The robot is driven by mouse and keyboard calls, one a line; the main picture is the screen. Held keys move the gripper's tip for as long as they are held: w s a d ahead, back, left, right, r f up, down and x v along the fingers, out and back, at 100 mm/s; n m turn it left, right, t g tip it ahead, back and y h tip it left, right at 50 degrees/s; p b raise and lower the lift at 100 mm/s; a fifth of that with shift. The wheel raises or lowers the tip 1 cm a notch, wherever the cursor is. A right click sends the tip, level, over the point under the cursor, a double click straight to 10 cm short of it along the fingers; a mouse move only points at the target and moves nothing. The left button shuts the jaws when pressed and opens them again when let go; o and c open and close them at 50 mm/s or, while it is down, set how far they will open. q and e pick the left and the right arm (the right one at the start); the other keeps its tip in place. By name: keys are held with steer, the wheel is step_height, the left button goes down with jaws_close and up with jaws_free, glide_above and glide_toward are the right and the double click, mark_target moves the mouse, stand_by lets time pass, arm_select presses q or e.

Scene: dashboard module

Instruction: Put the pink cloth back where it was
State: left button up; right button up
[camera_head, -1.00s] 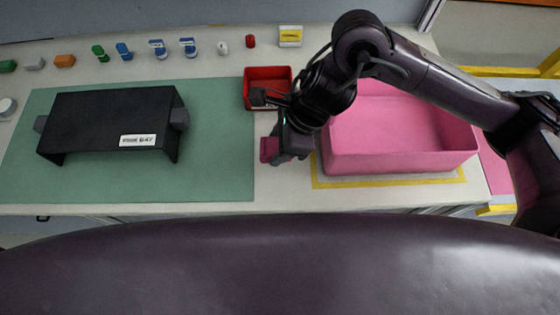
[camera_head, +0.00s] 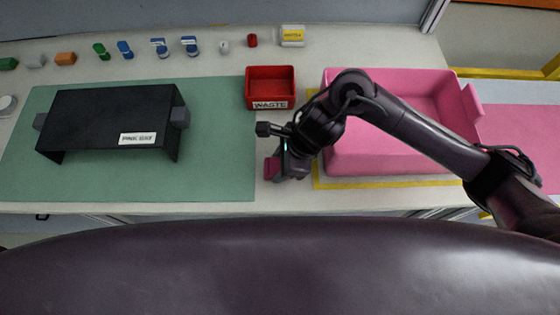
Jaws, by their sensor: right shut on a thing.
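The pink cloth (camera_head: 271,168) shows as a small folded dark-pink piece at the tip of my right gripper. My right gripper (camera_head: 281,171) is shut on it, over the pale strip of table between the green mat and the pink bin. The gripper and wrist hide part of the cloth. I cannot tell whether the cloth touches the table. My left gripper is not in view.
A red box marked WASTE (camera_head: 270,103) stands just behind my right gripper. A large pink bin (camera_head: 385,158) is to its right, inside yellow tape. A black stand (camera_head: 108,120) sits on the green mat (camera_head: 215,180). Several small items line the back.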

steer(key=shift+f+b, duration=0.25)
steer(key=shift+b, duration=0.05)
steer(key=o, duration=1)
steer(key=shift+r, duration=0.1)
steer(key=shift+c, duration=0.2)
steer(key=shift+r, duration=0.1)
steer(key=shift+r+p, duration=0.25)
steer(key=shift+p, duration=0.15)
steer(key=v, duration=1.1)
steer(key=shift+d+r, duration=0.15)
steer(key=shift+r, duration=0.15)
